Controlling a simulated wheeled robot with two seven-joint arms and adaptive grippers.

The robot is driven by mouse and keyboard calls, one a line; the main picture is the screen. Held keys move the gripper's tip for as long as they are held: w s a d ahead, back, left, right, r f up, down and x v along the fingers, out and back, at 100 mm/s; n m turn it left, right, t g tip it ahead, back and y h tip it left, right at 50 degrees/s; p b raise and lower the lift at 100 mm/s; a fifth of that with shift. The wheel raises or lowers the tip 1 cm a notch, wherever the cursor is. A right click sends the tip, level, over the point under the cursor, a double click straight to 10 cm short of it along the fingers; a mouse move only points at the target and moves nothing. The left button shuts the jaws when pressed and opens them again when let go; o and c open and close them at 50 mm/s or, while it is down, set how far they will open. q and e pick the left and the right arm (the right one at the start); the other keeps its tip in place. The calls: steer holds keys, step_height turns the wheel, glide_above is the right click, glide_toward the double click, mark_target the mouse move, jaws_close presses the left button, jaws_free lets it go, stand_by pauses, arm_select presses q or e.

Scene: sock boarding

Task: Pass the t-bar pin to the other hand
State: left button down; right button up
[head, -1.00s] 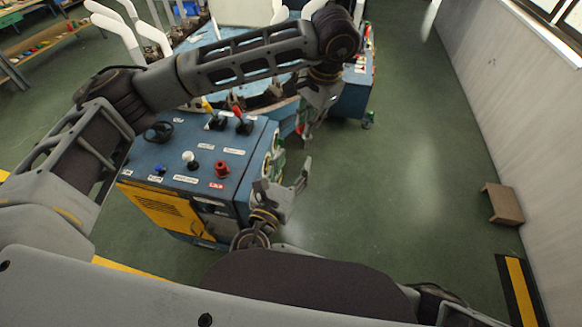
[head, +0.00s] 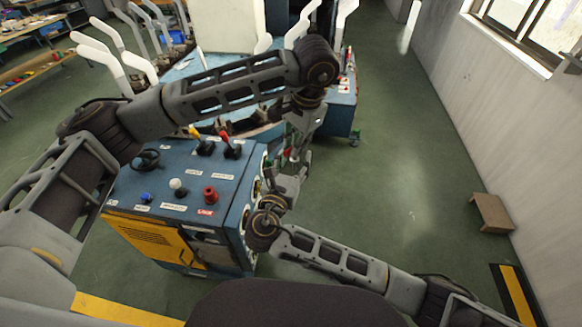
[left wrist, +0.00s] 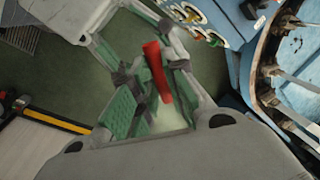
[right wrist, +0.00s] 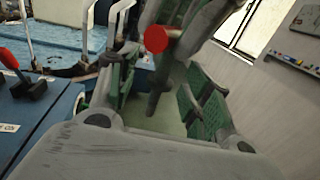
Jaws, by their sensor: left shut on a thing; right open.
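The t-bar pin shows its red bar (left wrist: 157,70) between the green-padded fingers of my left gripper (left wrist: 150,88) in the left wrist view. My left gripper is shut on it; it hangs pointing down in the head view (head: 294,150). In the right wrist view the bar's red end (right wrist: 155,38) faces the camera, above and between the fingers of my right gripper (right wrist: 160,98). My right gripper is open, just below the left one in the head view (head: 290,182). A dark upright part lies between its fingers; I cannot tell whether it is pin or left finger.
The blue control cabinet (head: 170,185) with levers and knobs stands close left of both grippers. A blue machine with white handles (head: 200,62) is behind them. Green floor (head: 400,190) is clear to the right, up to a brown step (head: 492,212) by the wall.

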steer(key=shift+w+d, duration=0.1)
steer(key=shift+w, duration=0.25)
jaws_close()
arm_select(q)
steer(key=c, duration=1.4)
jaws_free()
steer(key=shift+o, duration=0.2)
steer(key=shift+r, duration=0.15)
step_height(320, 180, up, 12)
steer(key=s+d, duration=0.1)
steer(key=shift+s+d+f, duration=0.25)
steer(key=shift+d, duration=0.15)
